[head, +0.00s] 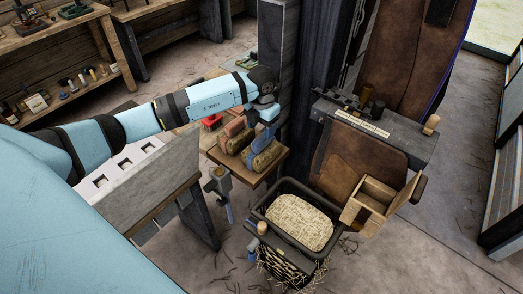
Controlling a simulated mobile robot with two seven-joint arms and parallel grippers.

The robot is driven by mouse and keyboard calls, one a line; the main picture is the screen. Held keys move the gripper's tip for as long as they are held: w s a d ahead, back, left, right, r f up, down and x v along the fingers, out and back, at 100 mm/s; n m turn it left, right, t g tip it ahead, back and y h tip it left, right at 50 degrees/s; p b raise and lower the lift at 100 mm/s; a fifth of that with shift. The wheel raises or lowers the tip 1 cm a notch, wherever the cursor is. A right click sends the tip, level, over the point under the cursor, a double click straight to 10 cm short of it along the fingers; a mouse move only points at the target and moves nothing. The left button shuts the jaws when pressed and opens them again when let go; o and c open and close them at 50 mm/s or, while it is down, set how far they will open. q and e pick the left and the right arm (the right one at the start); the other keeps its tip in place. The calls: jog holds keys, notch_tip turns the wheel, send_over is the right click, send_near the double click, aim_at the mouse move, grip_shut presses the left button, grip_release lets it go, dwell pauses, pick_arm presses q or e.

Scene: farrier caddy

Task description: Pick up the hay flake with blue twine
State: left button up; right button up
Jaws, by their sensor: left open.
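My left gripper (265,115) points down, open, above the right part of a small wooden shelf (247,176). Just below it are tan, loaf-shaped blocks with blue on them (266,156); I cannot tell whether the fingers touch them. Blocks with reddish-brown tops (235,127) lie beside them on the left. A pale straw-coloured slab (300,222) lies in a black tub (262,211) lower down; no blue twine shows on it. Which of these is the hay flake with blue twine is not clear. My right gripper is out of view.
A dark post (277,45) stands close behind my left wrist. A grey-topped stand (385,135) with tools and an open wooden box (372,197) are at right. A white slotted panel (125,165) lies under my left arm. Floor at lower right is mostly clear.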

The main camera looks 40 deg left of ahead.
aim_at(261, 138)
pick_arm(q)
jog(key=shift+f, duration=0.2)
notch_tip(261, 138, down, 5)
jog(key=shift+s+r+p, duration=0.1)
jog(key=shift+s+p, duration=0.05)
jog(key=shift+p, duration=0.6)
grip_shut()
